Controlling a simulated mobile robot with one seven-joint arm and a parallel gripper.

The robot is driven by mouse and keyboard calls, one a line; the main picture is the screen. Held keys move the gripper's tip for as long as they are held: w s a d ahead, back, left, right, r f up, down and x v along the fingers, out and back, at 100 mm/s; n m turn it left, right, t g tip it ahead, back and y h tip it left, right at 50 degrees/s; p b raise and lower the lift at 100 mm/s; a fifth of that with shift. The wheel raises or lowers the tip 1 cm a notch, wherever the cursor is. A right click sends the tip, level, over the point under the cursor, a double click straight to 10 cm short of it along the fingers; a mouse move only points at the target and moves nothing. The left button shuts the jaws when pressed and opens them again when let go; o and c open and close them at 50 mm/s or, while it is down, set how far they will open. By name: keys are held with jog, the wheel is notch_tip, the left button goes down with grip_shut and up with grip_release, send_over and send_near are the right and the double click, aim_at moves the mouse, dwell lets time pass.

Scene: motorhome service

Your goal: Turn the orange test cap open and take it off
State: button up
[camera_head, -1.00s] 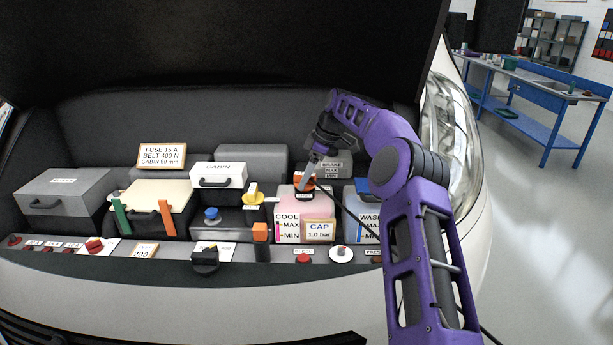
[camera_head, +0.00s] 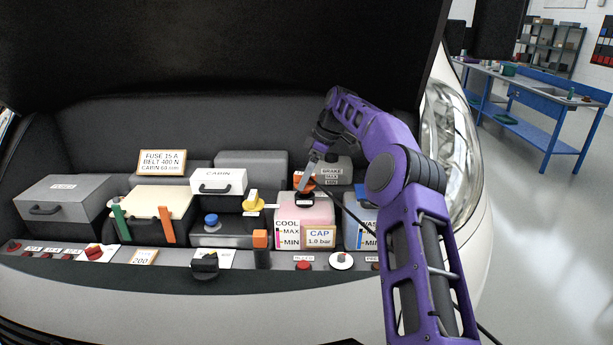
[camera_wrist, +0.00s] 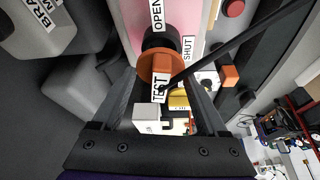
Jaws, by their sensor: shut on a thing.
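The orange test cap (camera_wrist: 158,66) shows in the wrist view, with a white TEST label on it. It is between my two fingertips, and my gripper (camera_wrist: 160,78) is shut on it. OPEN and SHUT labels lie beside the neck. I cannot tell whether the cap is loose from the neck.
A CAP 1.0 bar card (camera_head: 320,236) stands on the tank's front. The washer tank (camera_head: 353,232) is to the right, and the brake reservoir (camera_head: 338,166) is behind. A dark hose crosses close to my gripper. The raised hood is overhead.

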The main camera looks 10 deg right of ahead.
aim_at(300, 173)
grip_shut()
jog(key=shift+r, duration=2.5)
